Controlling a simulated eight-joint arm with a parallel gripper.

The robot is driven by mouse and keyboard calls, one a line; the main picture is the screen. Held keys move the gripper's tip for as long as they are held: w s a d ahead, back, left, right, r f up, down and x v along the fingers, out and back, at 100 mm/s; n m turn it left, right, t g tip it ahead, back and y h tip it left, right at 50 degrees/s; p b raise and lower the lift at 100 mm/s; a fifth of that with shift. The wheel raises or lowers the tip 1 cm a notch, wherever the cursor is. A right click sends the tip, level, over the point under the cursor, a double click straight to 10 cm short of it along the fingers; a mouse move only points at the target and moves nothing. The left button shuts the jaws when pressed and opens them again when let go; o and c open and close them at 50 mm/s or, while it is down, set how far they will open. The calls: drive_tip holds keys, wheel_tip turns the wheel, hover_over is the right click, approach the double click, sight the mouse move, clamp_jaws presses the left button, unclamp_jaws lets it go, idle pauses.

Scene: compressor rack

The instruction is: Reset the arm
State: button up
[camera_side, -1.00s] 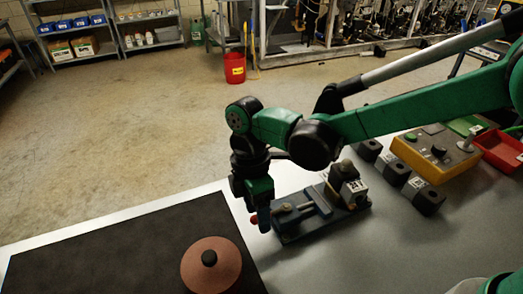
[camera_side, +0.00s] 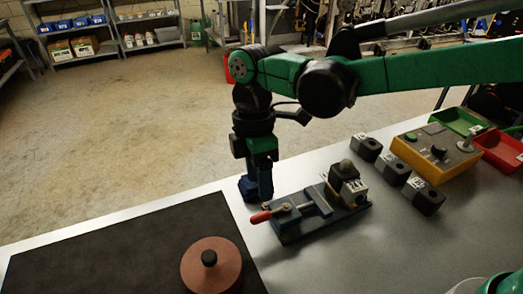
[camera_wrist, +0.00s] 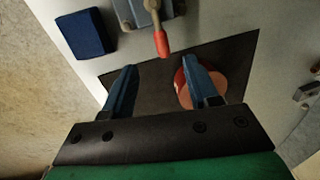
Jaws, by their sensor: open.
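My gripper (camera_side: 262,183) hangs pointing down above the table's far edge, just behind the vise's handle end. In the wrist view my gripper (camera_wrist: 158,72) shows two blue fingers spread apart with nothing between them. The blue vise (camera_side: 300,214) with its red-tipped handle (camera_side: 261,217) sits on the table; the handle (camera_wrist: 161,43) also shows ahead of the fingers in the wrist view. A dark blue block (camera_wrist: 86,33) lies on the table left of the vise in the wrist view. In the side view it shows partly behind my fingers.
A dark mat (camera_side: 110,250) holds a reddish disc with a black knob (camera_side: 211,268). Several dark blocks (camera_side: 392,172) and a yellow control box (camera_side: 436,155) stand to the right, with green and red bins (camera_side: 499,148) beyond.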

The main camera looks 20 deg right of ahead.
drive_tip(key=s+d+r+m+t, duration=0.2)
drive_tip(key=s+d+m+t, duration=0.1)
drive_tip(key=d+m, duration=0.5)
drive_tip(key=s+d+r+m+t, duration=0.2)
drive_tip(key=d+m+t, duration=0.4)
drive_tip(key=d+m, duration=0.3)
drive_tip(key=shift+s+d, duration=0.45)
drive_tip(key=shift+d, duration=1.1)
